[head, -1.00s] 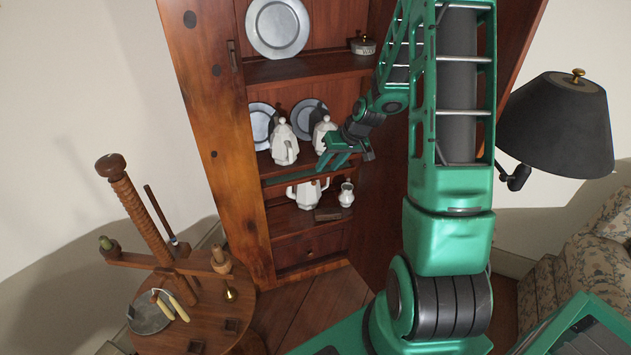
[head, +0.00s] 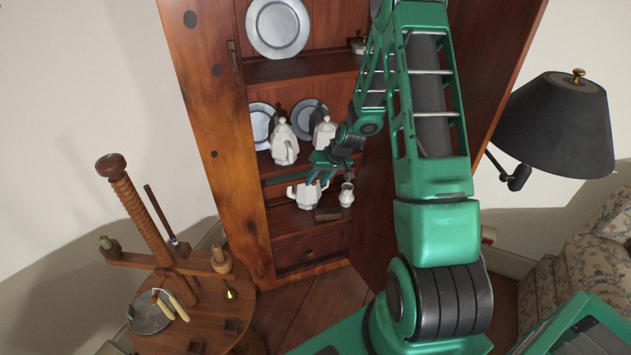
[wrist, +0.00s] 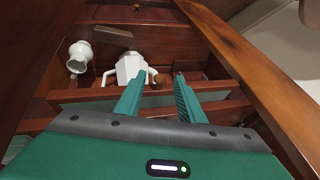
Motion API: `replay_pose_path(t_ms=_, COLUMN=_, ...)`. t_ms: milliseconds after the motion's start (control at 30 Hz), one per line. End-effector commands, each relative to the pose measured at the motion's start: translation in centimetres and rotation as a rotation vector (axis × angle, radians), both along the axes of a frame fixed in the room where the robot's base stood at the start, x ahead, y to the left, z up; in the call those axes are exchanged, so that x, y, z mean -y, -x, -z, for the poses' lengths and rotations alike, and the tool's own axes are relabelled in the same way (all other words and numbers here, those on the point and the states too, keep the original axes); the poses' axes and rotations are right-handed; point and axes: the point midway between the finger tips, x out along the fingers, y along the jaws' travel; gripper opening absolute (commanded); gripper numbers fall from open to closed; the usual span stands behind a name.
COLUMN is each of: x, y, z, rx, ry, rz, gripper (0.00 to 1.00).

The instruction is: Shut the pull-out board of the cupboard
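The cupboard (head: 200,120) stands open ahead of me. Its pull-out board (head: 287,179) shows as a thin greenish strip below the shelf with the teapots. Its left part shows in the head view; my gripper and arm cover part of the right. In the wrist view, a grey-green strip of the board (wrist: 95,104) crosses behind my fingers. How far it sticks out is hard to tell. My gripper (head: 322,182) is at the board's right part, fingers apart and empty (wrist: 158,78). I cannot tell whether it touches the board.
A white two-handled pot (head: 305,195) and a small jug (head: 346,195) stand on the shelf below, close to my fingers. White teapots (head: 284,145) stand above. The open cupboard door is at right. A round wooden stand (head: 240,312) is at left, a lamp (head: 560,120) at right.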

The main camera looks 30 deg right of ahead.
Motion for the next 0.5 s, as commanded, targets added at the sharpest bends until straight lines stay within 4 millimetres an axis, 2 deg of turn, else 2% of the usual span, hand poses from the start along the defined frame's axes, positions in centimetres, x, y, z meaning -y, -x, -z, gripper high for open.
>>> replay_pose_path(t_ms=300, x=-0.03, y=-0.13, z=0.26, rx=0.001, ry=0.000, rz=0.000, gripper=0.35)
replay_pose_path(t_ms=333, x=-0.03, y=-0.12, z=0.26, rx=0.000, ry=0.000, rz=0.000, gripper=0.33)
replay_pose_path(t_ms=467, x=-0.02, y=-0.11, z=0.26, rx=0.000, ry=0.000, rz=0.000, gripper=0.02)
replay_pose_path(t_ms=500, x=-0.02, y=-0.11, z=0.25, rx=0.000, ry=0.000, rz=0.000, gripper=0.00)
